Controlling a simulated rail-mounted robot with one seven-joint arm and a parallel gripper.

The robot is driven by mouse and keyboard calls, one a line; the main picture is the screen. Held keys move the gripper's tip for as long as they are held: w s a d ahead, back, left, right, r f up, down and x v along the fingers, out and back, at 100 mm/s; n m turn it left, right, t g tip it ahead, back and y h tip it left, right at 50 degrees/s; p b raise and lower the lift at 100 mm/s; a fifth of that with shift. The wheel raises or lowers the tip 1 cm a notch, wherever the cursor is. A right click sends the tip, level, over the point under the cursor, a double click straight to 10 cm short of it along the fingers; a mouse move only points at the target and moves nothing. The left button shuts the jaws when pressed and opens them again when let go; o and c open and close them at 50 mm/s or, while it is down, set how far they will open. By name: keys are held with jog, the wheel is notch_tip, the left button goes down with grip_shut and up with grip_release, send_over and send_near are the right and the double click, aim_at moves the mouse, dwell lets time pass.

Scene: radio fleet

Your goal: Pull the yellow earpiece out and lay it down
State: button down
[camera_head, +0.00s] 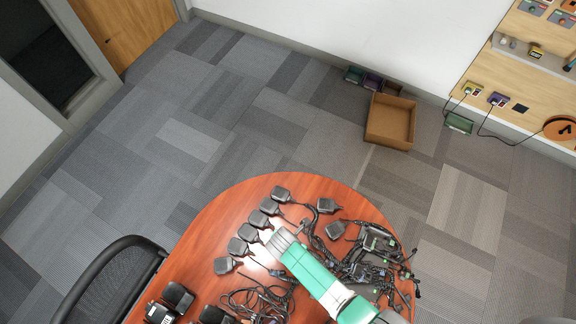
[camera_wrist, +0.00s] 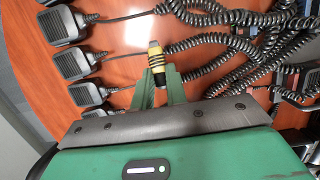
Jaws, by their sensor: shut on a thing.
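The yellow earpiece (camera_wrist: 155,55) shows in the wrist view as a small dark piece with yellow bands, lying between my fingertips. Its lower part is hidden by the fingers. My gripper (camera_wrist: 157,78) is shut on it, low over the red-brown table (camera_wrist: 115,70). Dark coiled cords run close beside the earpiece on the right; I cannot tell which one joins it. In the head view my gripper (camera_head: 281,241) is over the middle of the table, between a row of black speaker microphones and a cord tangle. The earpiece is too small to make out there.
Black speaker microphones (camera_head: 238,246) line the left of the gripper. A tangle of radios and cords (camera_head: 375,255) covers the table's right side. Loose black cable (camera_head: 255,300) and chargers (camera_head: 178,297) lie nearer. Bare wood shows at the left. A chair (camera_head: 110,285) stands beside the table.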

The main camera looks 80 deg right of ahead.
jog(key=shift+r, duration=0.15)
jog(key=b+x, duration=0.2)
jog(key=a+b+x, duration=0.1)
jog(key=b+x, duration=0.2)
jog(key=x, duration=0.2)
jog(key=shift+w+a+f+b, duration=0.25)
jog(key=shift+w+b, duration=0.1)
jog(key=shift+b, duration=0.05)
jog(key=shift+r, duration=0.1)
jog(key=c, duration=1.3)
grip_release()
jog(key=shift+c, duration=0.2)
jog(key=p+v, duration=0.2)
jog(key=v, duration=0.5)
jog(key=shift+r, duration=0.4)
